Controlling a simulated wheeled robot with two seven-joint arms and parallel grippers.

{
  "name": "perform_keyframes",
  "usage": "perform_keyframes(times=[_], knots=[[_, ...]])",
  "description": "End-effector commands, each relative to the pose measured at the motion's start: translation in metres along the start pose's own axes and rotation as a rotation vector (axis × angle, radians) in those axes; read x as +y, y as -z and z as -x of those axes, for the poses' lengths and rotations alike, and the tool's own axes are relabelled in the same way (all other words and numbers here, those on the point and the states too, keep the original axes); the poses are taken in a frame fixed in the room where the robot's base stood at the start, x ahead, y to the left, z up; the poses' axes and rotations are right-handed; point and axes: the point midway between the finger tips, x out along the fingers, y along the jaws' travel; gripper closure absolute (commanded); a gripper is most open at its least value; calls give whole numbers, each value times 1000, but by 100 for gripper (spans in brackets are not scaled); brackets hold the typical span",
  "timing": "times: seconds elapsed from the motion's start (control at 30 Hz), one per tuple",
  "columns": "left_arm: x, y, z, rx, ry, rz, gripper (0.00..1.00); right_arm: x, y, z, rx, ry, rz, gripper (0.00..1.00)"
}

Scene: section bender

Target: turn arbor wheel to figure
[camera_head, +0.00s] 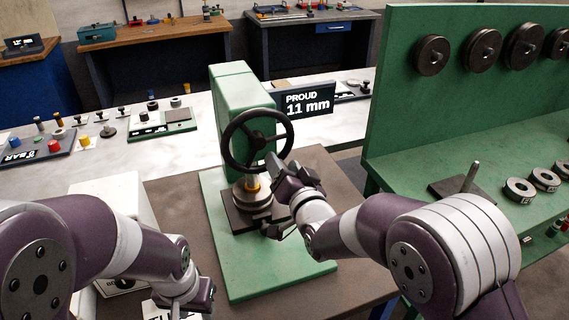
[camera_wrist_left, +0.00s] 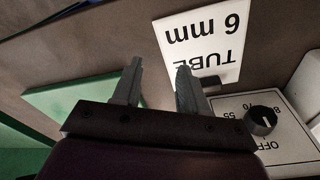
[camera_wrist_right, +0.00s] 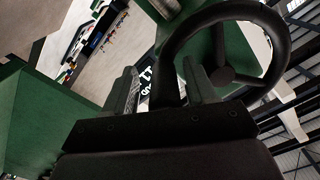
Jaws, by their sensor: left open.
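The arbor wheel (camera_head: 257,140) is a black three-spoke handwheel on the front of the green press (camera_head: 236,100). A dark display (camera_head: 304,102) beside it reads "PROUD 11 mm". My right gripper (camera_head: 292,178) is at the wheel's lower right. In the right wrist view its fingers (camera_wrist_right: 160,90) stand apart, with the wheel's rim (camera_wrist_right: 168,60) appearing between them; contact cannot be told. Below the wheel, a brass-coloured piece (camera_head: 251,184) stands above round metal parts (camera_head: 252,198). My left gripper (camera_wrist_left: 158,85) is open and empty, low at the front left.
A white card (camera_wrist_left: 205,45) reading "TUBE 6 mm" and a panel with a black knob (camera_wrist_left: 262,120) lie near my left gripper. A green rack (camera_head: 470,110) with dark rollers and several rings stands at right. A pale bench (camera_head: 180,95) with small fixtures runs behind the press.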

Motion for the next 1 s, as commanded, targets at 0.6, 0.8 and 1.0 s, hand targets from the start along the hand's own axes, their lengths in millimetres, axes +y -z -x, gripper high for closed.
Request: perform_keyframes(times=[0.6, 0.8, 1.0], knots=[[0, 0, 0, 0, 0, 0, 57, -2, 3, 0, 8, 4, -2, 49], [0, -1, -7, 0, 0, 0, 57, -1, 2, 23, 10, 5, -2, 49], [0, -2, -18, 0, 0, 0, 57, 0, 2, 70, 9, 4, -2, 49]])
